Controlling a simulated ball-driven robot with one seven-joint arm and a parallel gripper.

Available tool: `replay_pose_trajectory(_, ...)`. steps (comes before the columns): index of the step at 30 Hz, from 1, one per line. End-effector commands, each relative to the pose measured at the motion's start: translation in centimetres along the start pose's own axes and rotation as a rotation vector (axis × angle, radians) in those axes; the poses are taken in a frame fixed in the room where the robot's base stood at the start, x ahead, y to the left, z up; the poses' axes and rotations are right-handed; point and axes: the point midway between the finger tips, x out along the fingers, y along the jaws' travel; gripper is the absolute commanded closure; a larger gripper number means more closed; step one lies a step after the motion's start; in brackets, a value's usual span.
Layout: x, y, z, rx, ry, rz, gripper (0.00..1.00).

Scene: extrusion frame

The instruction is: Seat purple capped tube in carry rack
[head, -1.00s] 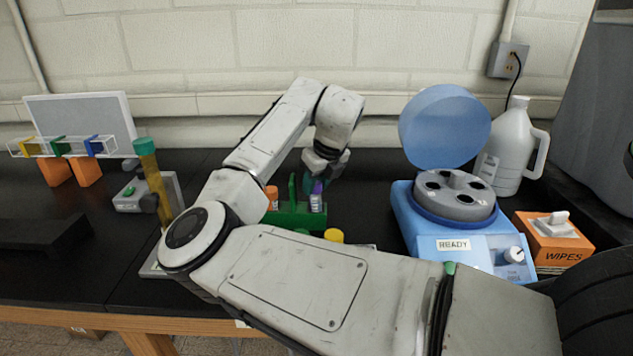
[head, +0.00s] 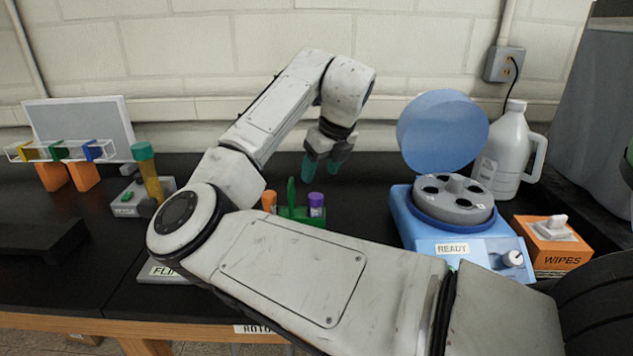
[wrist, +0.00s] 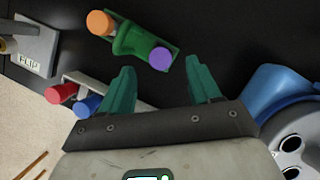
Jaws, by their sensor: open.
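The purple capped tube (head: 316,205) stands upright in the right end of the green carry rack (head: 295,214), with its cap and the upper part of its tube showing above the rack. In the wrist view the purple cap (wrist: 161,58) sits at one end of the green rack (wrist: 135,42), beyond my fingertips. An orange capped tube (head: 269,201) stands at the rack's other end. My gripper (head: 322,168) is open and empty, with green fingers pointing down above the rack, clear of the purple cap. My arm hides the rack's lower part in the head view.
A blue centrifuge (head: 450,235) with its lid raised stands at right, beside a wipes box (head: 553,245) and a white jug (head: 508,155). A clear rack (head: 60,151) stands at left. Red (wrist: 67,91) and blue (wrist: 88,105) caps show near my gripper in the wrist view.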

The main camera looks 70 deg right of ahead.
Motion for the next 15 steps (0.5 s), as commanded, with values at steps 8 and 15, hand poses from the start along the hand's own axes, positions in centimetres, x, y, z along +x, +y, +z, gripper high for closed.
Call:
replay_pose_trajectory(8,-4.5,0.0,0.0,0.000,-0.001,0.000,0.38)
replay_pose_trajectory(15,-5.7,0.0,0.0,0.001,0.001,0.001,0.38)
